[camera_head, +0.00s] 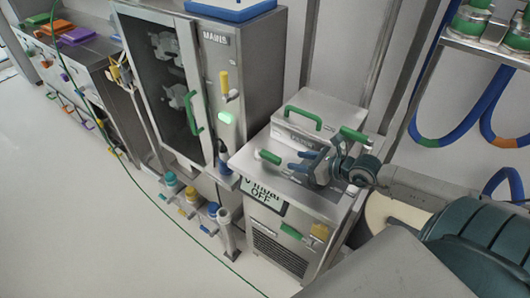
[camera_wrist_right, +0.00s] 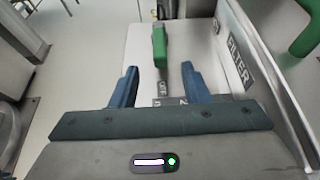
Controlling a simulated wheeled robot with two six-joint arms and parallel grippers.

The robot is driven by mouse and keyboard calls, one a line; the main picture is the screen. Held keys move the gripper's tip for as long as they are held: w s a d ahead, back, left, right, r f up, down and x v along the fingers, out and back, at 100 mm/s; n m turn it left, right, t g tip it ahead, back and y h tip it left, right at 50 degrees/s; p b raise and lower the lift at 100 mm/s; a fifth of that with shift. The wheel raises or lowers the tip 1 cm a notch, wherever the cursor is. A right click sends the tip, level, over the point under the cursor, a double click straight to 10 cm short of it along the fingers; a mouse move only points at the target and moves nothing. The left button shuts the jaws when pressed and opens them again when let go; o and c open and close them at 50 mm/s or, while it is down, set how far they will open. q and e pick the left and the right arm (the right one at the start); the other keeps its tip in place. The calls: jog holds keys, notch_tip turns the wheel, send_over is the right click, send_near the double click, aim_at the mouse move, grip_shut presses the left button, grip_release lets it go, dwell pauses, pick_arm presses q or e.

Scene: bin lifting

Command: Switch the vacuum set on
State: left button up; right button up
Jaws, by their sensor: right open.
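The vacuum set (camera_head: 300,228) is a grey metal cabinet with a display (camera_head: 263,197) on its front; the lower line reads OFF. A green-handled lever (camera_head: 268,157) lies on its top near the left edge. The green handle also shows in the right wrist view (camera_wrist_right: 159,47), ahead of my fingers, with small labels below it that are partly hidden. My right gripper (camera_head: 298,161) is above the cabinet top, to the right of this lever. In the wrist view its blue fingers (camera_wrist_right: 160,84) are apart with nothing between them. My left gripper is not in view.
A filter box (camera_head: 318,118) with a green handle stands at the back of the top. Another green lever (camera_head: 354,134) is beside my right wrist. A tall glass-doored cabinet (camera_head: 180,85) stands left. Blue hoses (camera_head: 470,120) hang at right. The floor at front left is mostly clear.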

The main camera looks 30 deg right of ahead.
aim_at(275, 157)
jog(key=shift+w+a+f+b, duration=0.2)
jog(key=shift+w+f+b, duration=0.25)
jog(key=shift+b, duration=0.25)
jog(key=x, duration=0.7)
jog(key=shift+w+a+r+b, duration=0.15)
jog(key=shift+w+r+b, duration=0.1)
jog(key=shift+b, duration=0.15)
jog(key=shift+w+a+f, duration=0.3)
jog(key=shift+w+f, duration=0.05)
jog(key=shift+w, duration=0.2)
grip_shut()
